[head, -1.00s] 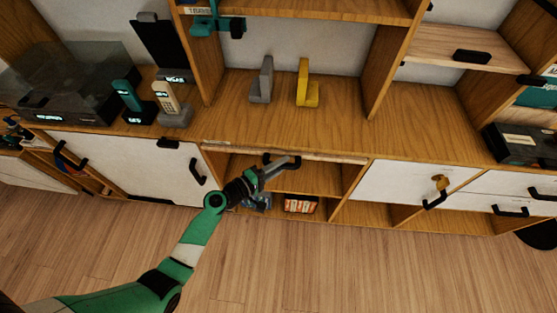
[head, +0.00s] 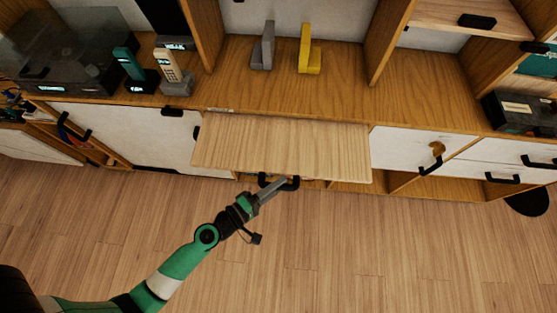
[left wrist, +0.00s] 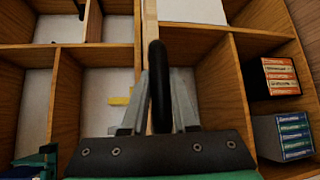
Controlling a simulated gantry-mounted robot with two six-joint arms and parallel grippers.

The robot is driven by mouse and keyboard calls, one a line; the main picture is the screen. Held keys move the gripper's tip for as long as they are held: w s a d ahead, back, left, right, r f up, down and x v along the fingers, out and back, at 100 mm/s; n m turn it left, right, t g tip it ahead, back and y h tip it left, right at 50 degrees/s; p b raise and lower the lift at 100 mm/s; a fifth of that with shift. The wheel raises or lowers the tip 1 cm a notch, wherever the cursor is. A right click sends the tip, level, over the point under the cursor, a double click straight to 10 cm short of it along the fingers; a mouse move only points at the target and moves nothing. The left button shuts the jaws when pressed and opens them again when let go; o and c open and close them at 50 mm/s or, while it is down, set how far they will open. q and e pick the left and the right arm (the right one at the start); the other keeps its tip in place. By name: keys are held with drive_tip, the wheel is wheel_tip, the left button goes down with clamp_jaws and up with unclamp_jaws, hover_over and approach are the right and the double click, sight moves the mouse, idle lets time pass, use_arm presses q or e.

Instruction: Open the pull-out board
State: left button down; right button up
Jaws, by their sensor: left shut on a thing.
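The pull-out board (head: 285,145) is a light wooden panel in the head view, standing well out from the front of the cabinet. Its black handle (head: 265,181) is at its front edge. My left gripper (head: 284,183) is shut on this handle, just below the board's front edge. In the left wrist view the black handle (left wrist: 159,75) lies between the two grey fingers of my left gripper (left wrist: 158,110), and the board shows edge-on as a narrow pale strip (left wrist: 150,20). My right gripper is not in view.
A grey bookend (head: 264,50) and a yellow bookend (head: 308,52) stand on the counter behind the board. White drawers (head: 405,150) are to the right. Boxes (left wrist: 278,77) sit in the shelf compartments in the left wrist view. The wooden floor (head: 380,250) in front is clear.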

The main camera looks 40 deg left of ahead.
use_arm(q)
drive_tip(key=shift+r, duration=0.1)
drive_tip(key=c, duration=0.7)
unclamp_jaws()
drive_tip(key=shift+s+a, duration=0.1)
drive_tip(key=shift+s, duration=0.25)
drive_tip(key=shift+b+v, duration=1.25)
drive_tip(key=shift+v, duration=4.25)
